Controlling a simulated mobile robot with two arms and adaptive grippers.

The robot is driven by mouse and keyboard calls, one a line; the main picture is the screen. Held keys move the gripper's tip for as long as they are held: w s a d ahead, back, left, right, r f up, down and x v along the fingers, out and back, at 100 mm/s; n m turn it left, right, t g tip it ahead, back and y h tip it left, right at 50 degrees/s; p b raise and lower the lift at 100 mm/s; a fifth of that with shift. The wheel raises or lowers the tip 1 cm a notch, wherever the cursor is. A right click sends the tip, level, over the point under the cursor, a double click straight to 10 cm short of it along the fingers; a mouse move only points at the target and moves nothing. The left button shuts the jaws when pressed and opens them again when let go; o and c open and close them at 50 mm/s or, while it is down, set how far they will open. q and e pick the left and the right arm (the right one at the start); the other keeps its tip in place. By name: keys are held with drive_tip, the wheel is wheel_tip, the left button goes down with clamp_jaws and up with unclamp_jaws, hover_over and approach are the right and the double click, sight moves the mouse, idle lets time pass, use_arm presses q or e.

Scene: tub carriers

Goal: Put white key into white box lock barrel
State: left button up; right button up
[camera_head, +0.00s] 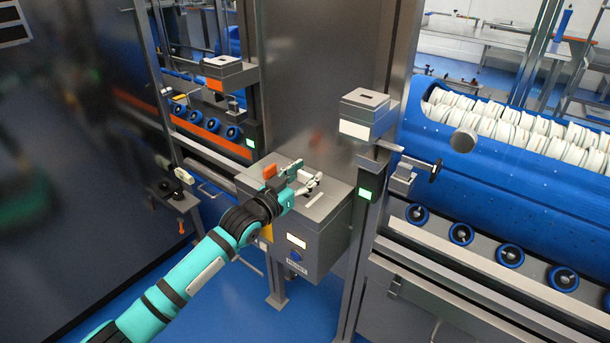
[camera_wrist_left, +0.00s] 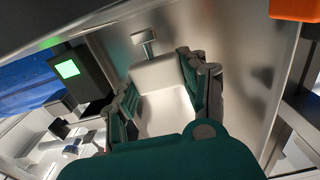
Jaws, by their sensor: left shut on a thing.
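My left gripper (camera_head: 302,183) is above the top of a grey cabinet and shut on the white key (camera_head: 306,176). In the left wrist view the white key (camera_wrist_left: 165,85) is a broad pale block between the green fingers, with a narrower piece beyond it. The grey box with a white label (camera_head: 353,130) stands on a post to the right of the gripper, apart from the key. A dark slot-like mark (camera_head: 373,97) is on its top; I cannot tell whether that is the lock barrel. My right gripper is not in view.
The grey cabinet (camera_head: 325,234) carries an orange piece (camera_head: 269,172) beside my gripper. A box with an orange label (camera_head: 215,86) stands at the back left. A steel post and a black-handled fitting (camera_head: 435,170) are to the right, before a blue drum (camera_head: 480,165).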

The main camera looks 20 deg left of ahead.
sight(303, 197)
use_arm(q)
drive_tip(key=shift+r, duration=0.1)
drive_tip(key=shift+p, duration=0.35)
idle(0.8)
idle(0.4)
drive_tip(key=shift+f, duration=0.85)
drive_tip(key=shift+f+b, duration=0.75)
drive_tip(key=shift+f, duration=0.1)
drive_tip(key=o, duration=1.3)
drive_tip(key=shift+c, duration=0.2)
drive_tip(key=shift+o, duration=0.3)
drive_tip(key=shift+s+a+f, duration=0.1)
drive_tip(key=shift+s+a, duration=0.05)
drive_tip(key=shift+s, duration=0.3)
drive_tip(key=v, duration=1.1)
